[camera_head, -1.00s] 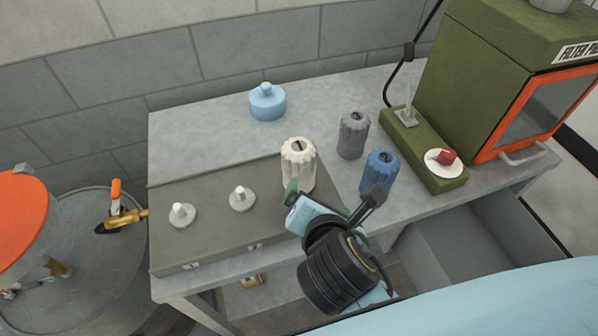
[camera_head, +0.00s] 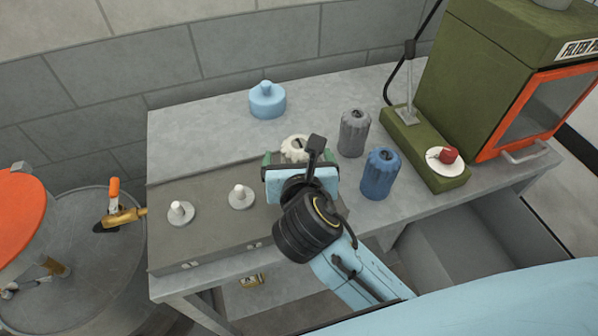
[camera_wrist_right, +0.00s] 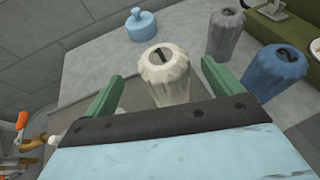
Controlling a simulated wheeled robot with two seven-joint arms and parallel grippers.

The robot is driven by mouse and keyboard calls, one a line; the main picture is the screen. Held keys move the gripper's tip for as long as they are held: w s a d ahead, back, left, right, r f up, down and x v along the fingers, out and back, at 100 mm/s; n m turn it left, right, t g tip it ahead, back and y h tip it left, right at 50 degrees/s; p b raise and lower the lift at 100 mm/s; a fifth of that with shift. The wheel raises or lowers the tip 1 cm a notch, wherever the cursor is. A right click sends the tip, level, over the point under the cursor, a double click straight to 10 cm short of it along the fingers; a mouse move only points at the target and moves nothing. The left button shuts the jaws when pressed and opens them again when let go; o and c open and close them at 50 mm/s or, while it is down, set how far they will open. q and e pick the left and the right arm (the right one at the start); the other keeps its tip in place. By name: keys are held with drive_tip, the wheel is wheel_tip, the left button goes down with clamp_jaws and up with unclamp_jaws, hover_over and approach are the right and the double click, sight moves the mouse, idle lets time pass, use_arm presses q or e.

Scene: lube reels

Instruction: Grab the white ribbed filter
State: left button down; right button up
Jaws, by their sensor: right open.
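The white ribbed filter (camera_head: 296,147) stands upright at the right end of the grey raised box on the bench. In the head view my right gripper hides most of it, leaving its top in sight. My left gripper is not in view.
A grey ribbed filter (camera_head: 353,133) and a blue one (camera_head: 380,172) stand to the right. Two white posts (camera_head: 180,213) rise from the box at left.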

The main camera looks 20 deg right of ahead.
sight(300, 151)
drive_tip(key=x, duration=0.4)
drive_tip(key=shift+w+d+f, duration=0.15)
drive_tip(key=shift+w+d, duration=0.15)
drive_tip(key=shift+w, duration=0.05)
drive_tip(key=c, duration=1.5)
